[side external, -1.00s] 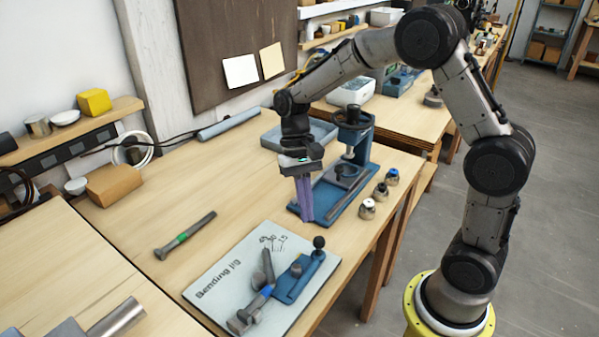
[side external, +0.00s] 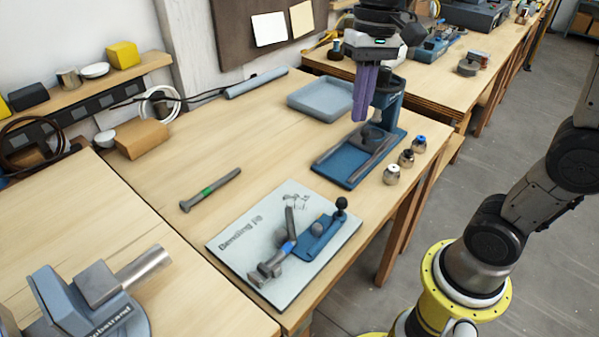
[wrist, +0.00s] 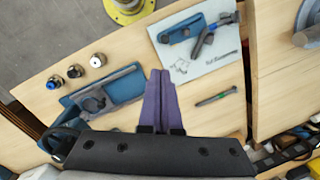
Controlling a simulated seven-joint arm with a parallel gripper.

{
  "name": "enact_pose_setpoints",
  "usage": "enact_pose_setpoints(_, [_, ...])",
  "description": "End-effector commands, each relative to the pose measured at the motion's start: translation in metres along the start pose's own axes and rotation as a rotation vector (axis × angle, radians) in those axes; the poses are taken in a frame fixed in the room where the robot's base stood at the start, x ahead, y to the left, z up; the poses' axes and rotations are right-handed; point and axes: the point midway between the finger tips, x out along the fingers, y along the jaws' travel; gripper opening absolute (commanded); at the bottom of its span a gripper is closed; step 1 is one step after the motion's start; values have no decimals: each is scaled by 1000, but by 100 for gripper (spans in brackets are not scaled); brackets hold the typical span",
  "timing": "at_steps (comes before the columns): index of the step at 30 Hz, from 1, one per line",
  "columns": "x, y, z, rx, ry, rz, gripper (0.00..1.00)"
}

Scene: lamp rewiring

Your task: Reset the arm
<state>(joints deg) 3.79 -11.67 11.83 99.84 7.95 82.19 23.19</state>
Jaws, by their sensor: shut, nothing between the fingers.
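My gripper (side external: 364,118) has purple fingers pressed together with nothing between them. In the side external view it hangs pointing down, above and in front of the blue press fixture (side external: 348,177) on the workbench. In the wrist view the shut fingers (wrist: 161,75) point over bare wood between the blue fixture (wrist: 118,92) and the bending jig board. Most of my arm between the gripper and the lower links is outside the side external view.
A green-banded tool (side external: 209,190) lies left. Three small jars (side external: 392,174) stand right of the fixture. A grey-blue tray (side external: 305,101) sits behind. The bench middle is clear.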

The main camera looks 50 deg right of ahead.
Motion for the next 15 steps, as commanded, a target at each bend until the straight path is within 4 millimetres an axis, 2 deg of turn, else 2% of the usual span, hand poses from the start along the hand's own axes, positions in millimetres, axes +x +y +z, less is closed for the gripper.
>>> enact_pose_setpoints(1, [-4, 7, 18, -35, 54, -12, 0])
enact_pose_setpoints(4, [-5, 21, 45, -109, 160, -30, 0])
enact_pose_setpoints(9, [12, 48, 82, -261, 349, -45, 0])
enact_pose_setpoints(15, [44, 69, 97, -414, 492, -23, 0])
